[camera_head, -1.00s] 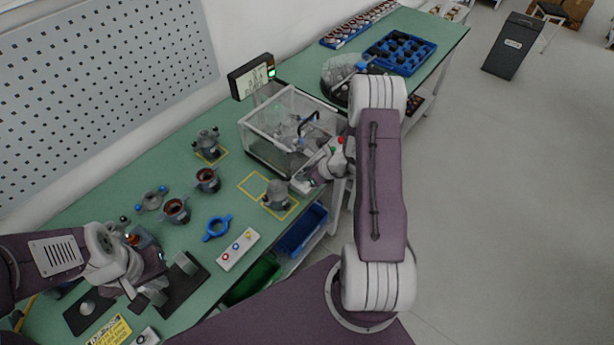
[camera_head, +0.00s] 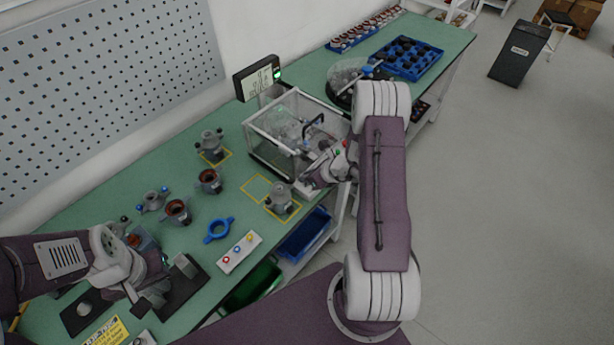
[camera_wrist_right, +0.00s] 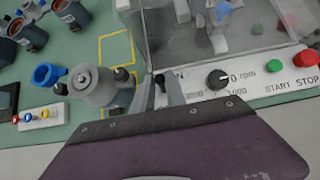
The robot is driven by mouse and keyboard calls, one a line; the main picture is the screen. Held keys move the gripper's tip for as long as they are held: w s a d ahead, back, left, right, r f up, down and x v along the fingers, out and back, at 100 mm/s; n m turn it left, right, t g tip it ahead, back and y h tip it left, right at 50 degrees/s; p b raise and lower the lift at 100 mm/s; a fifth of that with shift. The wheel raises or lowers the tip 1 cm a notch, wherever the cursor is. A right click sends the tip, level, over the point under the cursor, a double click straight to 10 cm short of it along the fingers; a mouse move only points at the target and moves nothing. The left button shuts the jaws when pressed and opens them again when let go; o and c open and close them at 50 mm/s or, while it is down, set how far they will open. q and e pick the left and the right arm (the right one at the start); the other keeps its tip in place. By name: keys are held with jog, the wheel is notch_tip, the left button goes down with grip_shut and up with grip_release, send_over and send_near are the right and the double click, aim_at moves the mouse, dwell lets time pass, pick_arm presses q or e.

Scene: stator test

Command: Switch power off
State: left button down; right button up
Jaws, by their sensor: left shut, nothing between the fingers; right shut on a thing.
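The test unit is a clear box (camera_head: 290,122) with a light control panel (camera_wrist_right: 258,90) along its front. In the right wrist view the panel has a black rpm knob (camera_wrist_right: 217,79), a green START button (camera_wrist_right: 275,61) and a red STOP button (camera_wrist_right: 306,58). A small black power switch (camera_wrist_right: 160,80) is at the panel's left end, partly hidden by my fingers. My right gripper (camera_wrist_right: 163,92) is shut on this switch; its exact position is unclear. My left gripper (camera_head: 145,303) is shut and empty over the dark plate at the bench's near left.
A grey stator housing (camera_head: 280,197) stands in a yellow outline just left of the panel. A blue ring (camera_head: 219,230) and a button box (camera_head: 239,252) lie nearer. A lit display (camera_head: 258,78) stands behind the clear box.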

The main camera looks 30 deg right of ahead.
jog(key=shift+s+d+f, duration=0.1)
jog(key=shift+s+d, duration=0.1)
jog(key=shift+s, duration=0.2)
jog(key=shift+s+d+b, duration=0.35)
jog(key=shift+s+b, duration=0.05)
jog(key=shift+s, duration=0.5)
jog(key=o, duration=0.6)
jog(key=p+v, duration=0.3)
jog(key=v, duration=0.3)
